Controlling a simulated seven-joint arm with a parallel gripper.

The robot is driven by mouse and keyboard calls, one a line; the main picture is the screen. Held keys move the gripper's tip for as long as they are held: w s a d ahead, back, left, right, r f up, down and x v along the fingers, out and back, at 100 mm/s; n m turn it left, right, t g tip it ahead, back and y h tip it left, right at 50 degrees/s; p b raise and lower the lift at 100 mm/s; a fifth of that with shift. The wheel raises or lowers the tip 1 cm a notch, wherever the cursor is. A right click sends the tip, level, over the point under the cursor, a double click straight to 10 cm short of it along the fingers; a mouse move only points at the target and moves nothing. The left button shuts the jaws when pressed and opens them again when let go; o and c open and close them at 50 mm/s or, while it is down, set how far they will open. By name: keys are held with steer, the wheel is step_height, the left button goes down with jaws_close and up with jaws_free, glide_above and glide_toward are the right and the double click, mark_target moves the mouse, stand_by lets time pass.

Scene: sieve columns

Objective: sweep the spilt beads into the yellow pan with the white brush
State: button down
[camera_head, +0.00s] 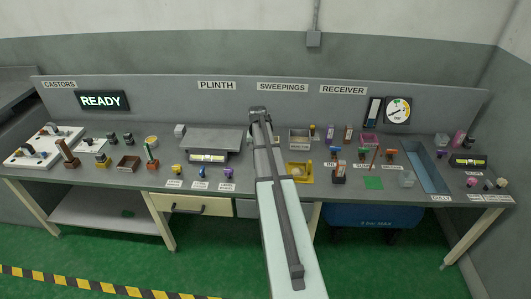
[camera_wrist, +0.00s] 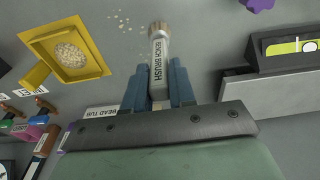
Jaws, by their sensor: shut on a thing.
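My gripper (camera_wrist: 159,72) is shut on the white brush (camera_wrist: 157,52), whose handle reads BENCH BRUSH. Its tan bristle end points away from the fingers in the wrist view. The yellow pan (camera_wrist: 95,68) lies left of the brush there, with a heap of pale beads (camera_wrist: 70,54) in it. A few loose spilt beads (camera_wrist: 122,19) lie on the grey bench between the pan and the bristles. In the head view the yellow pan (camera_head: 307,179) sits just right of my arm, which hides the gripper and brush.
A spirit level (camera_wrist: 298,46) on a dark block stands right of the brush in the wrist view, with a purple knob (camera_wrist: 258,5) above it. A BEAD TUB label (camera_wrist: 101,111) lies near my left finger. Bottles and small parts crowd the bench right of the pan.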

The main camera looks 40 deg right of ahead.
steer(key=shift+w+a, duration=0.55)
steer(key=shift+w, duration=0.05)
steer(key=shift+s+d, duration=3.85)
steer(key=shift+s, duration=1.15)
step_height(320, 180, up, 8)
steer(key=shift+w, duration=0.15)
